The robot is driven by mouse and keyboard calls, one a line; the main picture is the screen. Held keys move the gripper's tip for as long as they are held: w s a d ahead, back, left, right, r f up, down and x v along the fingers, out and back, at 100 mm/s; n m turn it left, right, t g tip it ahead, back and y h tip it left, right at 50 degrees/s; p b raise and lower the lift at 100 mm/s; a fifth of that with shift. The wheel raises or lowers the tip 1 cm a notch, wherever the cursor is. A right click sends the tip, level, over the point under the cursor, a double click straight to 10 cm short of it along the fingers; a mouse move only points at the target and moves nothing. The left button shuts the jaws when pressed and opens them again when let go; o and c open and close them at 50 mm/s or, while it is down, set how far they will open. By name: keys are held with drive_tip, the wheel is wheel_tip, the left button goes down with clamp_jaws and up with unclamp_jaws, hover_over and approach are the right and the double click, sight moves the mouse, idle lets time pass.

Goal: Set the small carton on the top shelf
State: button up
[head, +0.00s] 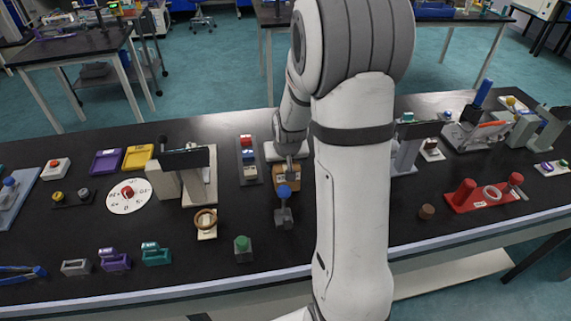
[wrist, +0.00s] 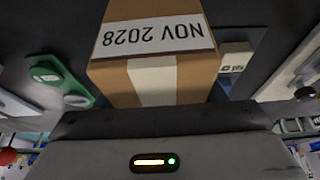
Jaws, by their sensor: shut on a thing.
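A small brown carton (wrist: 194,77) with a white label reading "NOV 2028" and a pale tape strip fills the upper middle of the wrist view. The label reads upside down there. My gripper (wrist: 160,122) is shut on the carton. In the head view the brown carton (head: 291,184) shows low over the black bench, left of my arm, partly behind a blue-knobbed lever. My gripper (head: 290,158) is just above it, partly hidden. I cannot make out a top shelf; my arm covers much of the middle of the head view.
The blue-knobbed lever (head: 284,212) stands close in front of the carton. A switch panel (head: 248,160) and a grey stand (head: 201,180) are to the left. A red fixture (head: 462,197) is at the right. Bare bench (head: 345,290) is not clearly visible behind my arm.

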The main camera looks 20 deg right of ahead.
drive_tip(key=shift+f, duration=0.45)
drive_tip(key=shift+f, duration=0.15)
drive_tip(key=o, duration=1.3)
drive_tip(key=shift+c, duration=0.2)
